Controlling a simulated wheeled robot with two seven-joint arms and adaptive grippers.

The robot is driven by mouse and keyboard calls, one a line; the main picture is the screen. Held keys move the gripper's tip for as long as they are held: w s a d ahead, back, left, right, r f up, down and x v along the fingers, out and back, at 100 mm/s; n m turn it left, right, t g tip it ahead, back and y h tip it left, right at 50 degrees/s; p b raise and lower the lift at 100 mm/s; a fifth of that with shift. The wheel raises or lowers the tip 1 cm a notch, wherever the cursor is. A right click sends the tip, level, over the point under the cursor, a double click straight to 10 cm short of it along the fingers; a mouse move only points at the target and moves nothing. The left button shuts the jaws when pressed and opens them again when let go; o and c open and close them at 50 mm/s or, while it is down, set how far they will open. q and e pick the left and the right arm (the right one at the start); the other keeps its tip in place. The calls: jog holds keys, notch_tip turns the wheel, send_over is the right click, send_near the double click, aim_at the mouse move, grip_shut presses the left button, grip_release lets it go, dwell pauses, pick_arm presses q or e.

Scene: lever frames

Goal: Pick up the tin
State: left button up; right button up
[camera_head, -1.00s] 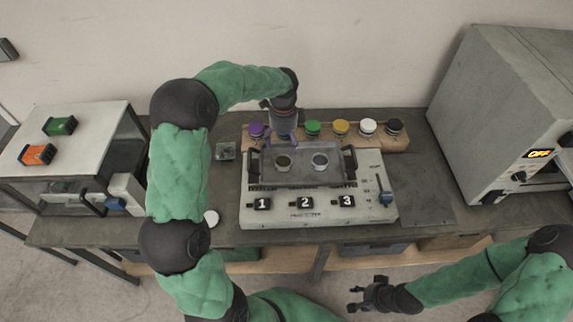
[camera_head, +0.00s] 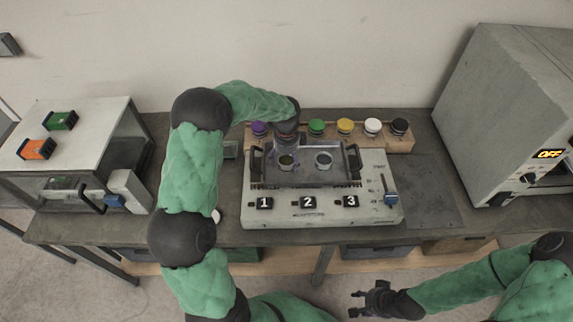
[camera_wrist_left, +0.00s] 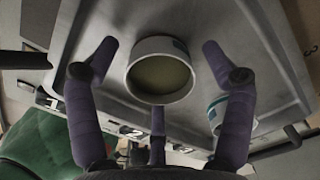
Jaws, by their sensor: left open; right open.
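Two small open tins stand in a metal tray (camera_head: 342,176) on the numbered device. The left tin (camera_head: 286,162) has a brownish-green inside and also shows in the left wrist view (camera_wrist_left: 160,70). The right tin (camera_head: 324,160) is pale inside and partly shows in the left wrist view (camera_wrist_left: 217,108). My left gripper (camera_head: 287,152) is open over the left tin, its purple fingers on either side of it in the wrist view (camera_wrist_left: 158,58); contact cannot be told. My right gripper (camera_head: 358,300) is open and empty, low in front of the table.
A wooden rack (camera_head: 385,142) with several coloured-lid jars stands behind. A large grey oven (camera_head: 500,110) reading OFF is at right; a white-topped cabinet (camera_head: 85,125) is at left.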

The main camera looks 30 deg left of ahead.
pick_arm(q)
jog(key=c, duration=1.3)
